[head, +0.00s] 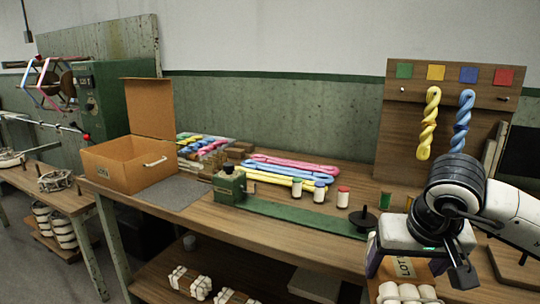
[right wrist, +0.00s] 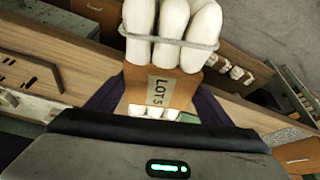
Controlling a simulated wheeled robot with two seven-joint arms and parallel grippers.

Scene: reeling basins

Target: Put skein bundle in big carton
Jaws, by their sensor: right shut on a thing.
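The skein bundle (head: 405,293) is a set of white skeins with a tan band and a lot label. My right gripper (head: 416,266) is shut on it, above the right front of the bench. In the right wrist view the bundle (right wrist: 172,50) sits between the two dark fingers, with its label reading LOT 5. The big carton (head: 117,172) is brown, with its lid raised at the back and a pale handle on its front. It stands at the bench's left end, far from my right gripper. Its inside floor is hidden. My left gripper is not in view.
A green winding device (head: 229,186) with a long green base crosses the bench between gripper and carton. A grey mat (head: 172,192) beside the carton is bare. More white bundles (head: 190,283) are on the shelf below.

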